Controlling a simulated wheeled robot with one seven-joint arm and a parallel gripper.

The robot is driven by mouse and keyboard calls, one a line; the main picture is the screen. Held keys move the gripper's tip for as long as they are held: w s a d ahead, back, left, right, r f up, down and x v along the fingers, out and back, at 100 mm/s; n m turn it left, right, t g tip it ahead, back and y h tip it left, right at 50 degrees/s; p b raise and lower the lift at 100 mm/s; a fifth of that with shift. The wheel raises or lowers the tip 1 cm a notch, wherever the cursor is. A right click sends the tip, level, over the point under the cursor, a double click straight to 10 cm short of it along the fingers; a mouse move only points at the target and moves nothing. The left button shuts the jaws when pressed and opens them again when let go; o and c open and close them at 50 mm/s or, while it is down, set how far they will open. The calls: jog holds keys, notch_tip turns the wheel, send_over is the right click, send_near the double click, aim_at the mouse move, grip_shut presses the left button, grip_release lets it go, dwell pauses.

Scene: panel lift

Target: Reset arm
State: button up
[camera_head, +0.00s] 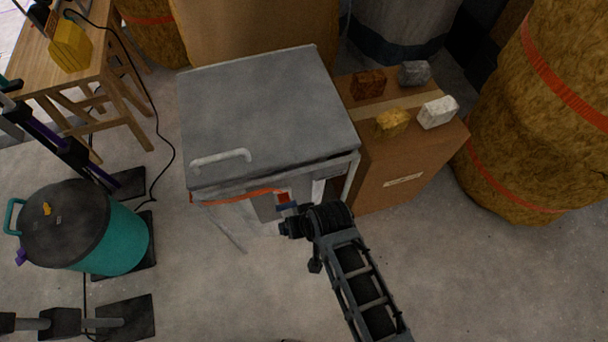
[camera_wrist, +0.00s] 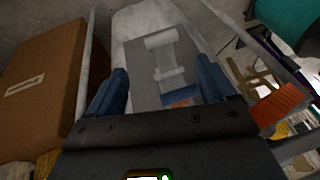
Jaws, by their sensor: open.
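A grey box (camera_head: 270,115) with a flat grey top and a white bar handle (camera_head: 221,158) stands in the middle of the head view. An orange strip (camera_head: 238,196) runs along its front edge. My gripper (camera_head: 288,209) is at the box's front side, below the top edge; my arm hides part of that side. In the wrist view my gripper (camera_wrist: 163,82) is open, with a blue finger on each side. Beyond the fingers is a grey panel (camera_wrist: 143,75) with a white handle-like piece (camera_wrist: 166,56). Nothing is visibly held; contact cannot be told.
A cardboard box (camera_head: 400,160) with several rock-like lumps stands right of the grey box. A straw-coloured roll with orange bands (camera_head: 545,110) is at the far right. A teal bucket (camera_head: 110,235) and a wooden stool (camera_head: 80,80) are left.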

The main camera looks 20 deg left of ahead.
jog(key=s+d+r+m+t, duration=0.2)
jog(key=s+d+r+t, duration=0.25)
jog(key=s+d, duration=0.35)
jog(key=s+d+r+m+t, duration=0.25)
jog(key=s+d+r, duration=0.35)
jog(key=d, duration=0.4)
jog(key=s+d+r+t+h, duration=0.1)
jog(key=s+d+r+t, duration=0.2)
jog(key=r, duration=0.9)
jog(key=s+d+r+m+t+h, duration=0.1)
jog(key=s+d+r+t+h, duration=0.1)
jog(key=s+d+r, duration=0.6)
notch_tip(320, 180, up, 4)
jog(key=shift+r+t+h, duration=0.25)
jog(key=shift+t+h, duration=0.05)
jog(key=shift+t, duration=0.2)
